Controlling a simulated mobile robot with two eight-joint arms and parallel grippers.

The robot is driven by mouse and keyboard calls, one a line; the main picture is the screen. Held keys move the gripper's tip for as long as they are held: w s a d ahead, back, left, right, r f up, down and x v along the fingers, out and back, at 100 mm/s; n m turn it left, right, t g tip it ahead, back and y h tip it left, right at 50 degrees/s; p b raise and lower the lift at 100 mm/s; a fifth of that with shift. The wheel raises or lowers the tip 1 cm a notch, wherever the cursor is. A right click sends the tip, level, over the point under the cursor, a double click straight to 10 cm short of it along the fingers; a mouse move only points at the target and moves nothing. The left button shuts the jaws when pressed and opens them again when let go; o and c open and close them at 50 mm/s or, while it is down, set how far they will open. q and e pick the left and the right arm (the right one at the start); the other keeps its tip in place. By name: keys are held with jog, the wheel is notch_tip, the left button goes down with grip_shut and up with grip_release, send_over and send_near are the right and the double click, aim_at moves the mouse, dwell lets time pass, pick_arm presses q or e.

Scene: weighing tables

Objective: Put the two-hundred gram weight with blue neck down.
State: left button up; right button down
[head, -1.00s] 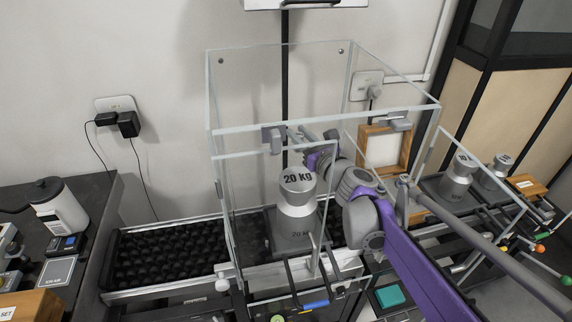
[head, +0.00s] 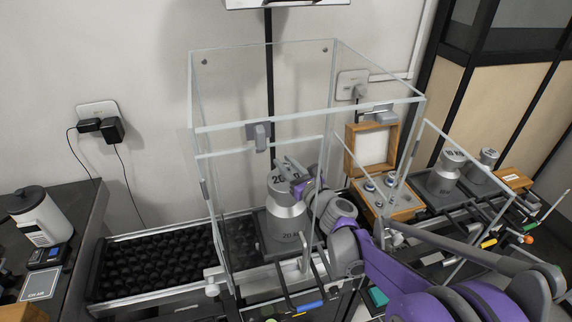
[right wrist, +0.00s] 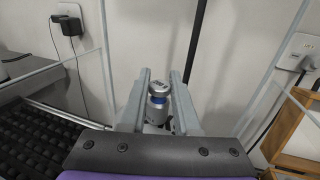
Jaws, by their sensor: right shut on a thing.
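The two-hundred gram weight (right wrist: 158,96) is a small silver weight with a blue neck, upright between my right fingers in the right wrist view. My right gripper (right wrist: 157,92) is shut on it. In the head view my right gripper (head: 284,167) is inside the glass draft shield, over the top of the large silver 20 kg weight (head: 286,215) and partly covering its label. The small weight cannot be made out in the head view. Whether it touches the big weight's top is unclear. My left gripper is not in view.
An open wooden box (head: 405,211) with small weights stands to the right, beside a 10 kg weight (head: 448,172). A black roller conveyor (head: 150,262) lies left.

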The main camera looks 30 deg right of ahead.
jog(key=shift+f, duration=0.1)
jog(key=shift+f, duration=0.15)
jog(key=c, duration=0.6)
grip_release()
jog(key=shift+c, duration=0.2)
jog(key=shift+r, duration=0.25)
jog(key=shift+s, duration=0.35)
jog(key=s, duration=1.1)
jog(key=shift+s+d, duration=0.15)
jog(key=shift+d, duration=0.05)
